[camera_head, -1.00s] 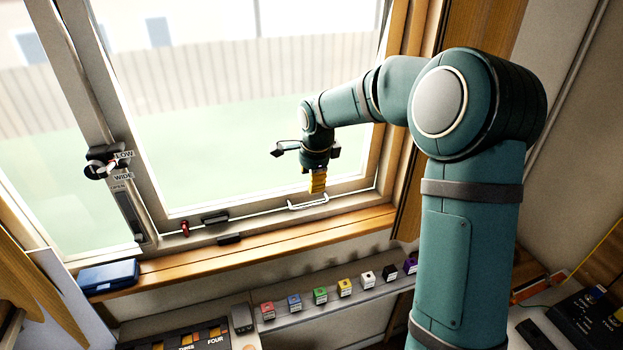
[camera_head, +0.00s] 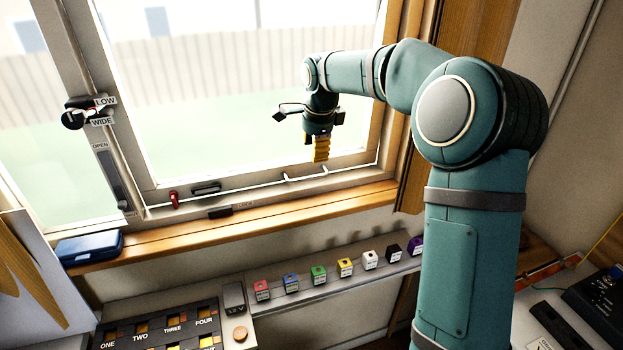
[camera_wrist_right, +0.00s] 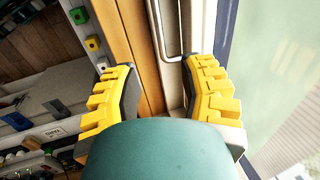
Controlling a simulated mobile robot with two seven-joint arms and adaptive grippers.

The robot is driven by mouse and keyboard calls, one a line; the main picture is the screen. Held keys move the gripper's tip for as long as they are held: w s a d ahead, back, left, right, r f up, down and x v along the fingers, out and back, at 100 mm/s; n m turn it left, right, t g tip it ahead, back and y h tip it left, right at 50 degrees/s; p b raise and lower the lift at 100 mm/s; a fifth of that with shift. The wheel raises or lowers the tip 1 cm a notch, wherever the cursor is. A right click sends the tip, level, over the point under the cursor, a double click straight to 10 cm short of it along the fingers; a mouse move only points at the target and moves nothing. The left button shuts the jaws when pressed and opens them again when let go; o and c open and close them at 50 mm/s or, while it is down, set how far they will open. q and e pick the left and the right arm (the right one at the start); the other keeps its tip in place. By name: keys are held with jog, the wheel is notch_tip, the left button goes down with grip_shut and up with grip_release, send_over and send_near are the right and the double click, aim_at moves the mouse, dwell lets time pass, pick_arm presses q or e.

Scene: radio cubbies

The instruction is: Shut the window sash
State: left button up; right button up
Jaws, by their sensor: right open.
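The window sash (camera_head: 240,193) is a pale frame around a large pane. A thin white U-shaped handle (camera_head: 305,172) sits on its bottom rail and shows in the right wrist view (camera_wrist_right: 165,40) as well. I cannot tell how far the sash stands open. My right gripper (camera_head: 320,152) is in front of the lower pane, by the handle's right end, with yellow fingers pointing down. In the right wrist view the gripper (camera_wrist_right: 163,95) is open and empty, and the handle lies ahead between its finger lines, apart from them. My left gripper is not in view.
A red catch (camera_head: 174,200) and dark latch (camera_head: 206,188) sit on the lower frame. A dark knob (camera_head: 74,114) by LOW and WIDE labels is at left. A blue case (camera_head: 88,248) lies on the wooden sill (camera_head: 270,222). Several coloured cubes (camera_head: 319,274) line a shelf below.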

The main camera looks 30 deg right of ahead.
aim_at(311, 178)
jog(key=b+x, duration=0.1)
jog(key=x, duration=0.9)
jog(key=shift+d+f+b, duration=0.1)
jog(key=shift+b, duration=0.25)
jog(key=shift+s, duration=0.1)
grip_shut()
